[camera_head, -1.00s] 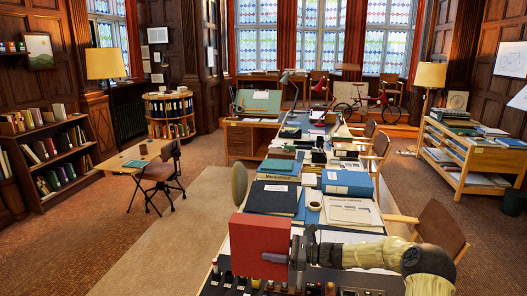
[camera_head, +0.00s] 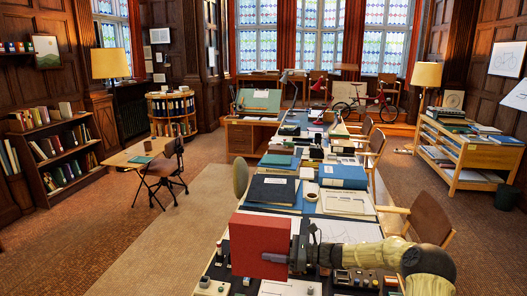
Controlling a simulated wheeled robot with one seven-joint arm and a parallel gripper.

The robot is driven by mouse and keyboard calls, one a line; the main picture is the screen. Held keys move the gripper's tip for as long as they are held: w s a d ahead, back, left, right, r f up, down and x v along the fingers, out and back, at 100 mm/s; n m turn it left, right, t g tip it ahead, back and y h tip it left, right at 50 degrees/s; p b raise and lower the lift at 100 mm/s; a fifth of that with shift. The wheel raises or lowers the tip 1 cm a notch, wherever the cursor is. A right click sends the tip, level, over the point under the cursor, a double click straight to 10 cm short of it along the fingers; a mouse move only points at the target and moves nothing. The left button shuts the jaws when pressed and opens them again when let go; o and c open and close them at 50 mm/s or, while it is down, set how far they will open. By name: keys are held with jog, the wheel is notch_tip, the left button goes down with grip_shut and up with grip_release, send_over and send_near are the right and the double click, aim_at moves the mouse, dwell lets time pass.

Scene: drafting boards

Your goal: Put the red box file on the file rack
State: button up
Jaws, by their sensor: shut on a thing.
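The red box file (camera_head: 259,243) is held upright in front of me, above the near end of the long table. My gripper (camera_head: 282,257) is shut on its right side, with one finger across the near face. The arm reaches in from the lower right. A round wooden rack with dark files (camera_head: 172,112) stands at the back left, well beyond the gripper. It looks like the file rack, and some room seems to show on it, but its slots are too small to judge.
The long table (camera_head: 318,232) is crowded with books, papers, a blue box (camera_head: 343,177) and small instruments. A small wooden table (camera_head: 138,152) and a chair (camera_head: 165,170) stand at left, near a bookcase (camera_head: 62,155). The carpet (camera_head: 160,230) left of the long table is clear.

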aim_at(275, 280)
jog(key=shift+s, duration=0.2)
jog(key=shift+s+d+f, duration=0.1)
jog(key=shift+s+f, duration=0.3)
jog(key=shift+s, duration=0.3)
jog(key=shift+s+d+f+t, duration=0.1)
jog(key=shift+d+f+t, duration=0.05)
jog(key=shift+f, duration=0.2)
jog(key=shift+s+d+f+t, duration=0.1)
jog(key=shift+f+t, duration=0.05)
jog(key=shift+f, duration=0.2)
jog(key=s+d+f+m+t+h+b, duration=0.2)
jog(key=s+d+f+m+t+h, duration=0.2)
jog(key=f, duration=0.5)
jog(key=s+d+f+m+t+h+b, duration=0.1)
jog(key=s+d+f+m+t+h, duration=0.2)
jog(key=s+f+m+t+h, duration=0.2)
jog(key=s+d+f+m+t+h+b, duration=0.2)
jog(key=s+d+f+m+t+h, duration=0.2)
jog(key=f, duration=1.1)
jog(key=s+m+t+h, duration=0.1)
jog(key=s+m+h, duration=0.1)
jog(key=m+h, duration=0.1)
jog(key=shift+s+d+f+h+b, duration=0.15)
jog(key=shift+s+d+h+b, duration=0.2)
jog(key=shift+h, duration=0.55)
jog(key=shift+s, duration=0.15)
